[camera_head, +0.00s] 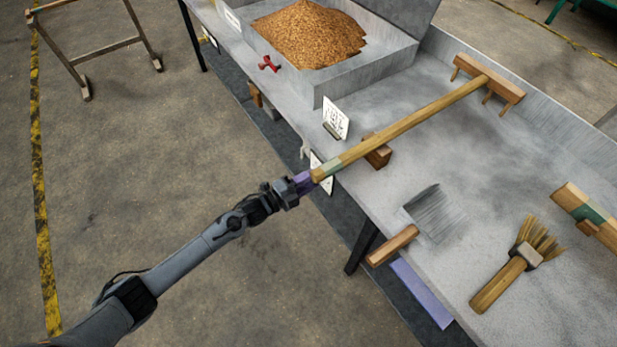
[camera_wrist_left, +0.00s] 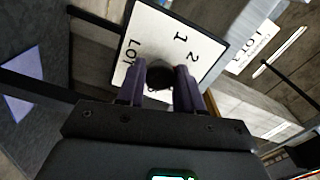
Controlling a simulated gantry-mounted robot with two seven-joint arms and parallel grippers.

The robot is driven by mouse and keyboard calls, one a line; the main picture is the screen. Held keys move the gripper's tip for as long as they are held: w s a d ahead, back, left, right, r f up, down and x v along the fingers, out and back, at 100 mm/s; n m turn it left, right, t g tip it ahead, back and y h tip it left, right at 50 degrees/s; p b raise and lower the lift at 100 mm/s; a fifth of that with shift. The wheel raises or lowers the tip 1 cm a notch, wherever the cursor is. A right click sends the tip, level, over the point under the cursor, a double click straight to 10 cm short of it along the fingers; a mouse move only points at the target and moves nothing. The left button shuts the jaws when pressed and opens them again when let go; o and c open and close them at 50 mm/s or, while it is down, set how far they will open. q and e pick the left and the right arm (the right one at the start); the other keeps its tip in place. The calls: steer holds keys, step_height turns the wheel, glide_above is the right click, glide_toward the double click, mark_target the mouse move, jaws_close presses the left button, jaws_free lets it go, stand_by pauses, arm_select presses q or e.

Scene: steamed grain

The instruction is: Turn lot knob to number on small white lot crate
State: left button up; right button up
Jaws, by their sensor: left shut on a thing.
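The lot dial is a white plate (camera_wrist_left: 150,38) with a dark edge, marked "LOT", 1 and 2; other marks are hidden by my fingers. A dark round lot knob (camera_wrist_left: 160,73) sits on it. My left gripper (camera_wrist_left: 161,88), with purple fingers, is shut on this knob. In the head view, my left gripper (camera_head: 305,182) is at the table's front side, beside the partly covered white plate (camera_head: 323,172). Which number the knob points to cannot be told. A small white card (camera_head: 336,118) with dark writing stands on the table edge. My right gripper is not in view.
A long-handled wooden rake (camera_head: 410,122) lies across a wooden block (camera_head: 377,151), its handle end close above my left gripper.

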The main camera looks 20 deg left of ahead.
arm_select(q)
steer(key=shift+s+d+f+n+p, duration=0.1)
steer(key=shift+n+p, duration=0.9)
steer(key=shift+n, duration=2.2)
steer(key=shift+d+f+n+p, duration=0.1)
steer(key=shift+n+p, duration=0.9)
steer(key=shift+n, duration=2.2)
steer(key=o, duration=1)
steer(key=shift+a, duration=0.1)
